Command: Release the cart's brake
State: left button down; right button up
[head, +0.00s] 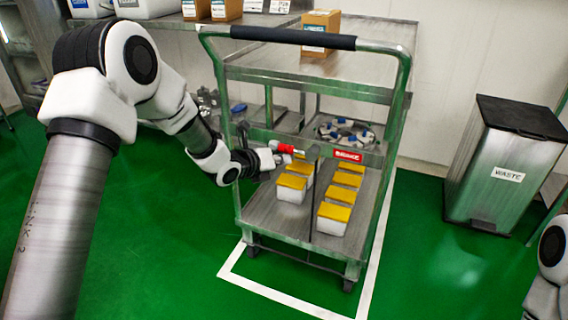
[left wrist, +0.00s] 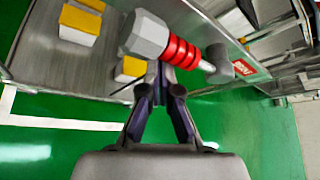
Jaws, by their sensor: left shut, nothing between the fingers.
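The metal cart (head: 291,222) stands upright with a black-sleeved push handle (head: 292,38). On its near rail is a red label (head: 348,155) reading what looks like "BRAKE". Left of the label is the brake lever (head: 288,149), with a red part. In the left wrist view the lever (left wrist: 180,51) shows a grey faceted knob, red ribs and a grey end. My left gripper (head: 272,158) is shut and empty at the lever's left end. In the left wrist view its closed fingertips (left wrist: 160,82) lie just below the red ribs; whether they touch cannot be told. My right gripper is out of view.
White tubs with yellow lids (head: 335,212) stand on the cart's lower shelf. A cardboard box (head: 320,33) sits on top. A waste bin (head: 505,165) stands to the right. A white floor line (head: 285,290) runs around the cart, with open green floor in front.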

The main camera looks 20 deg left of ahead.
pick_arm(q)
jog(key=shift+r, duration=0.4)
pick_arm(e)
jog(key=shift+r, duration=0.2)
